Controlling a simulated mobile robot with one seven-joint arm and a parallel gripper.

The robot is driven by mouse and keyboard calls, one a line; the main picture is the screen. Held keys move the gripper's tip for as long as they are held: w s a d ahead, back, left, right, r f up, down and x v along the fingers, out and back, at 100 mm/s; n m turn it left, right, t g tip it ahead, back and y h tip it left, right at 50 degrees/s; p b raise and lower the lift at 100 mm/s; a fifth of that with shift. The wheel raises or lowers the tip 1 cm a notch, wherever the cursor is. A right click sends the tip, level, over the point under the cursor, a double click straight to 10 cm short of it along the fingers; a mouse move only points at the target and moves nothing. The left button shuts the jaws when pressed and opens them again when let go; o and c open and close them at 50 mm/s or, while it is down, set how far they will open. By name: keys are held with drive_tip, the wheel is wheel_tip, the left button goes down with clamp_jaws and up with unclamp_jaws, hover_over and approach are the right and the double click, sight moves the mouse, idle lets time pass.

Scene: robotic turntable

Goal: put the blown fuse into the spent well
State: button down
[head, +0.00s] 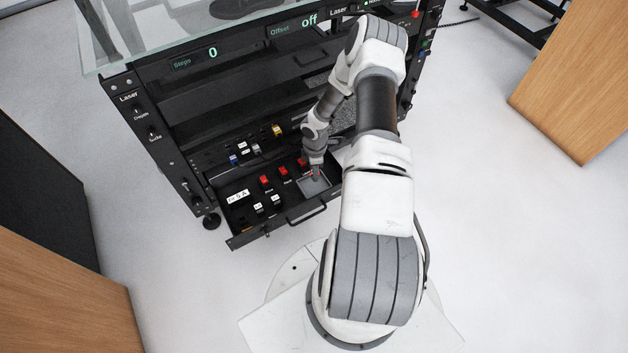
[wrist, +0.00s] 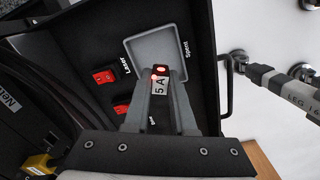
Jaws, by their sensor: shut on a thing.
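The spent well is a shallow grey square tray in the open drawer, labelled "Spent" in the wrist view (wrist: 150,48); it also shows in the head view (head: 311,187). My gripper (wrist: 161,78) is shut on the blown fuse (wrist: 160,86), a small dark piece with a white "5 A" label and a glowing red end. In the wrist view the fuse overlaps the well's lower edge; I cannot tell its height above it. In the head view my gripper (head: 315,172) is over the well's back part, and the fuse is mostly hidden there.
Red switches (wrist: 104,76) sit beside the well. The open drawer (head: 237,221) also holds dark fuses labelled in white (head: 259,208). Behind it, a rack panel carries blue, white and yellow plugs (head: 277,131). The drawer's handle (head: 308,216) sticks out in front.

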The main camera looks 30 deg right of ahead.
drive_tip(key=shift+w+f, duration=0.2)
drive_tip(key=shift+f+b, duration=0.85)
drive_tip(key=shift+f, duration=1.05)
drive_tip(key=shift+f, duration=0.2)
drive_tip(key=c, duration=0.7)
unclamp_jaws()
drive_tip(key=shift+c, duration=0.2)
drive_tip(key=shift+r, duration=0.1)
